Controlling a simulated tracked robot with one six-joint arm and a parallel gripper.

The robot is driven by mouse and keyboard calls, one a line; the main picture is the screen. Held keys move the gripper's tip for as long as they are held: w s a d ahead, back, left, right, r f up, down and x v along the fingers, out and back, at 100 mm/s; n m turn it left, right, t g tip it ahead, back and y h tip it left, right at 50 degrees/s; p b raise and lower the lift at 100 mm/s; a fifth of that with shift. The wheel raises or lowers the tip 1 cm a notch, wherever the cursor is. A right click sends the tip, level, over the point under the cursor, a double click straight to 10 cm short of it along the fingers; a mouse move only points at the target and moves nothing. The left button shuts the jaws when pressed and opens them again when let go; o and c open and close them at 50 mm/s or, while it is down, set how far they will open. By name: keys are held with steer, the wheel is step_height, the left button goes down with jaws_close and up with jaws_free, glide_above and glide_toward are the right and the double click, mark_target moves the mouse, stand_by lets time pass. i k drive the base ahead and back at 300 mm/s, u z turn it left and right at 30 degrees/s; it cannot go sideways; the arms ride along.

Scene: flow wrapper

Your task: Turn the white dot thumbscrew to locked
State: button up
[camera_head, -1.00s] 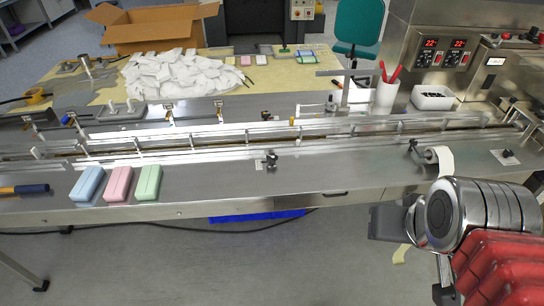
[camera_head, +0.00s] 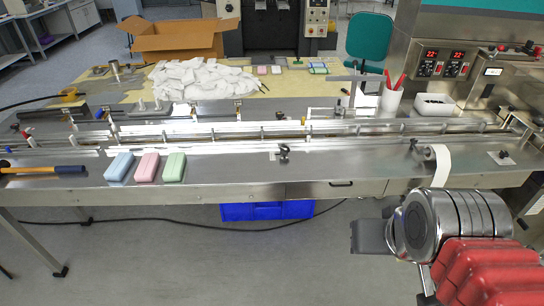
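A small dark thumbscrew (camera_head: 284,152) stands on the steel deck in front of the conveyor rail, near the middle of the view. A second dark knob (camera_head: 503,156) sits on a pale plate at the deck's right end. Both are too small to show a white dot or a lock marking, so I cannot tell which is the white dot thumbscrew or how it is turned. My gripper (camera_head: 368,237) is at the lower right, in front of the machine and apart from both knobs. Its fingers are not clear enough to tell open from shut.
Blue, pink and green bars (camera_head: 147,167) lie on the deck at left, beside a hammer-like tool (camera_head: 45,169). A paper roll (camera_head: 437,154) is at the right front edge. A blue crate (camera_head: 266,210) is under the machine. The deck between bars and thumbscrew is clear.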

mark_target(284, 151)
steer(key=u, duration=0.45)
steer(key=k, duration=0.95)
steer(key=u, duration=0.65)
steer(key=i, duration=2)
steer(key=z, duration=1.15)
steer(key=i, duration=0.55)
steer(key=z, duration=0.3)
